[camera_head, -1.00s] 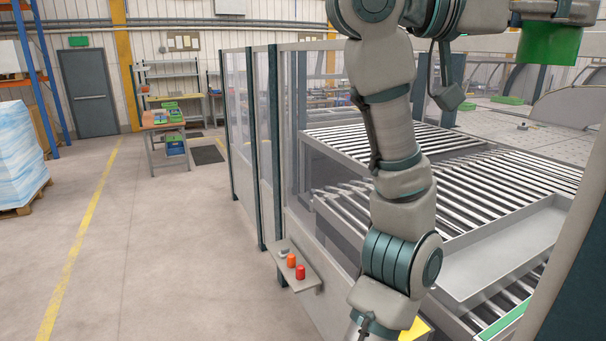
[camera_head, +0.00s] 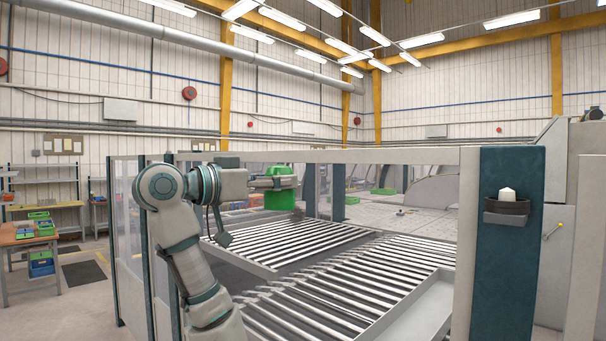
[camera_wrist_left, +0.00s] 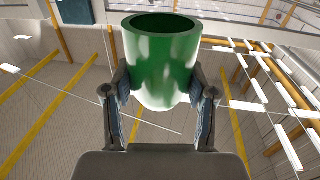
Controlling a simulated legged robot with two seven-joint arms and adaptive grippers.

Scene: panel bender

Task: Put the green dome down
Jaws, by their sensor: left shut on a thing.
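The green dome (camera_head: 280,200) is held out in front of the machine's enclosure, in the middle of the head view. My left gripper (camera_head: 276,183) is shut on it. In the left wrist view, the green dome (camera_wrist_left: 160,65) sits between the two fingers (camera_wrist_left: 160,100), one on each side. It looks like a hollow green cup there, with its open end towards the top of the picture. Nothing shows beneath it touching it. My right gripper is not in view.
A dark teal post (camera_head: 503,260) stands at right, with a small bracket (camera_head: 505,219) bearing a dark dish and a white piece (camera_head: 507,194). Roller conveyors (camera_head: 330,290) fill the enclosure. A pale tray (camera_head: 425,315) lies at lower right. A bench with bins (camera_head: 38,232) is at far left.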

